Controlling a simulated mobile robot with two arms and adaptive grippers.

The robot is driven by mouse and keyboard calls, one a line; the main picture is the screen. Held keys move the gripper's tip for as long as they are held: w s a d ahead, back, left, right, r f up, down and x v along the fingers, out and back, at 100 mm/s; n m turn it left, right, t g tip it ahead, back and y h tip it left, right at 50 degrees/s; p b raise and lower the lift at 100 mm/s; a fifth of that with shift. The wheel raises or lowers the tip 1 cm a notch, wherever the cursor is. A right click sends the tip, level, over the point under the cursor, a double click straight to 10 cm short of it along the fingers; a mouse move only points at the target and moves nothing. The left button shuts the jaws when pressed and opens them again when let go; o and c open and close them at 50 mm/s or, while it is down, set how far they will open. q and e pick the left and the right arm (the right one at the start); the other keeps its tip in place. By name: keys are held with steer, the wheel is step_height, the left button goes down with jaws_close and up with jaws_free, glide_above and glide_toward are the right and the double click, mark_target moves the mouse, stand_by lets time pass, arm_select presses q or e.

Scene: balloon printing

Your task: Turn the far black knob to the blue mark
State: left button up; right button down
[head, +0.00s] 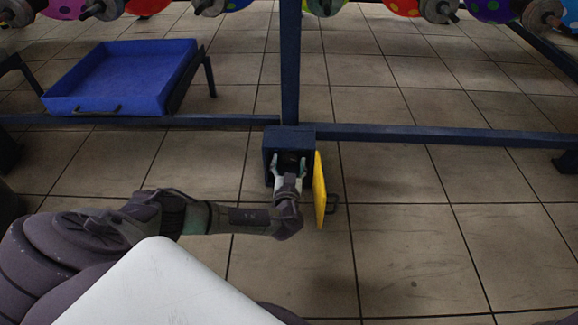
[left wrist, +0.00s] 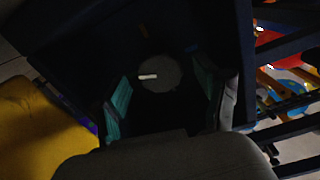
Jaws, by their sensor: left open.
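A dark round knob (left wrist: 168,76) with a white pointer line sits on the back wall inside a dark blue box in the left wrist view. The pointer is toward the knob's left side. A faint blue mark (left wrist: 192,47) shows to the upper right of the knob, and a faint orange mark (left wrist: 143,31) to its upper left. My left gripper (head: 289,168) is open at the mouth of the box, its teal finger pads on either side of the knob in the left wrist view. I cannot tell whether they touch it. My right gripper is out of view.
The blue box (head: 290,132) is fixed on a blue frame post (head: 290,70). Its yellow door (head: 319,190) stands open at the right of my gripper. A blue tray (head: 120,75) stands at the left. Balloons on rollers line the top. Tiled floor is clear at right.

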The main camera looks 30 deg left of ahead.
arm_select(q)
steer(key=c, duration=1.2)
steer(key=shift+o, duration=0.2)
